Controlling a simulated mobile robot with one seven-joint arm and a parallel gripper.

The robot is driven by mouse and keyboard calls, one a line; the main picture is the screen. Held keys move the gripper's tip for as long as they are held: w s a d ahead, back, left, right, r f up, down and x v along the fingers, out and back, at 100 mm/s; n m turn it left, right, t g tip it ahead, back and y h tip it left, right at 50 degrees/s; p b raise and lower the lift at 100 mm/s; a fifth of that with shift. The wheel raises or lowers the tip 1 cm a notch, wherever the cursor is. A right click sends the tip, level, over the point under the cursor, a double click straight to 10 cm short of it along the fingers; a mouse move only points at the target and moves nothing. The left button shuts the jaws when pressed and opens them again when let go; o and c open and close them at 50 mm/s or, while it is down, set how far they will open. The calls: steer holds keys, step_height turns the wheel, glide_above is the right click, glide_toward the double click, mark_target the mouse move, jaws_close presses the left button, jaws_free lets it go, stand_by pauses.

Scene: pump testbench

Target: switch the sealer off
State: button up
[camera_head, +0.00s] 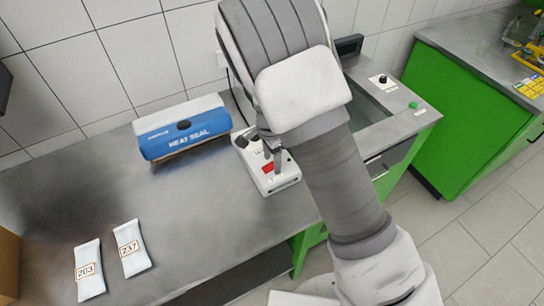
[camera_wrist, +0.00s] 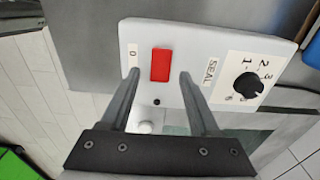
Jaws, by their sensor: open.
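The sealer (camera_head: 185,128) is a blue and white unit marked HEAT SEAL on the grey bench. Its white control box (camera_head: 283,183) stands to its right. In the wrist view the box's panel (camera_wrist: 135,38) carries a red switch (camera_wrist: 160,64), with a 0 label (camera_wrist: 132,58) to its left and a SEAL label (camera_wrist: 210,72) to its right. I cannot tell which way the switch is pressed. My gripper (camera_wrist: 158,75) is open and empty, its fingertips on either side of the red switch. In the head view my arm hides part of the box.
A black dial (camera_wrist: 249,84) with numbers sits right of the switch. Two white pouches, marked 203 (camera_head: 89,270) and 237 (camera_head: 131,248), lie at the bench's front left. A station with black and green buttons (camera_head: 413,105) stands right of my arm.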

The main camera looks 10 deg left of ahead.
mark_target(272, 167)
step_height(272, 167, up, 17)
steer(key=shift+s+a+r, duration=0.2)
steer(key=shift+a, duration=0.05)
stand_by(0.6)
steer(key=s+d+r+n+t+y, duration=0.2)
steer(key=s+d+r+n, duration=0.45)
steer(key=d+r, duration=0.65)
steer(key=s+d+n+t+h, duration=0.1)
steer(key=s+d+n+t, duration=0.2)
steer(key=s+d, duration=0.6)
steer(key=shift+s+d+r+n+h, duration=0.35)
steer(key=shift+s+n, duration=0.2)
steer(key=shift+s, duration=1.6)
steer(key=shift+a, duration=0.1)
